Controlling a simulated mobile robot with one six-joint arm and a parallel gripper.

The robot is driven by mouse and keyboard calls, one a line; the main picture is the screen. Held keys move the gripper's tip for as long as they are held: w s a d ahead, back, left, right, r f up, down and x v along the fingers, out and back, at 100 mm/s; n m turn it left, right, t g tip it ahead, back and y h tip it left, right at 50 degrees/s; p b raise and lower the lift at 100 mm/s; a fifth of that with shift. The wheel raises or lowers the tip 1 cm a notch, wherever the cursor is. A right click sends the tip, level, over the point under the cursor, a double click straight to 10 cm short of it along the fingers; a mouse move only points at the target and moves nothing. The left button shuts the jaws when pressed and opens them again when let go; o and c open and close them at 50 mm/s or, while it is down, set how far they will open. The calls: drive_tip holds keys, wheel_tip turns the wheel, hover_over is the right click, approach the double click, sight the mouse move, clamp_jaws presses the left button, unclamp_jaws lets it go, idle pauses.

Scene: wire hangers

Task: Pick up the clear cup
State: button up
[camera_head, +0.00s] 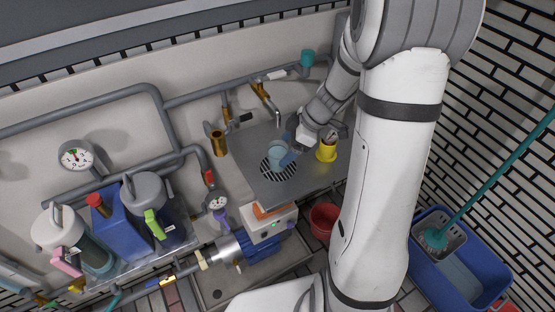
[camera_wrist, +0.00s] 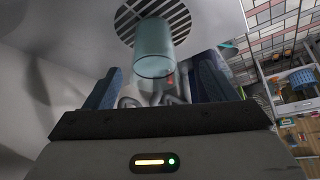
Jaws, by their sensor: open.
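The clear cup (camera_head: 277,154) is a bluish see-through cup standing on a round drain grate (camera_head: 268,171) in the grey metal sink surface. In the wrist view the clear cup (camera_wrist: 154,50) shows just beyond my gripper, near the middle between the fingers. My gripper (camera_head: 289,150) is close beside the cup, on its right in the head view. In the wrist view my gripper (camera_wrist: 158,85) is open, with one blue finger on each side and nothing held between them. I cannot tell whether a finger touches the cup.
A yellow cup (camera_head: 326,151) stands right of my gripper. A tap (camera_head: 276,119) and brass pipe fittings (camera_head: 218,141) are behind. A white and orange device (camera_head: 270,222) sits in front of the sink. A red bucket (camera_head: 323,218) and blue mop bucket (camera_head: 455,262) are lower right.

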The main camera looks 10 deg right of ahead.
sight(279, 157)
drive_tip(key=x, duration=0.6)
drive_tip(key=shift+w+d+p, duration=0.15)
drive_tip(key=shift+w+p, duration=0.15)
drive_tip(key=shift+c, duration=0.2)
drive_tip(key=c, duration=1.2)
drive_tip(key=shift+b, duration=0.4)
drive_tip(key=shift+s+d, duration=0.1)
drive_tip(key=shift+s, duration=0.15)
drive_tip(key=shift+s+d+b, duration=0.75)
drive_tip(key=shift+s+b, duration=0.4)
drive_tip(key=shift+s, duration=1.6)
drive_tip(key=shift+s+d+b, duration=0.7)
drive_tip(key=shift+s+b, duration=0.45)
drive_tip(key=shift+s, duration=1.6)
drive_tip(key=shift+s+d+b, duration=0.75)
drive_tip(key=shift+s+b, duration=0.4)
drive_tip(key=shift+s, duration=1.6)
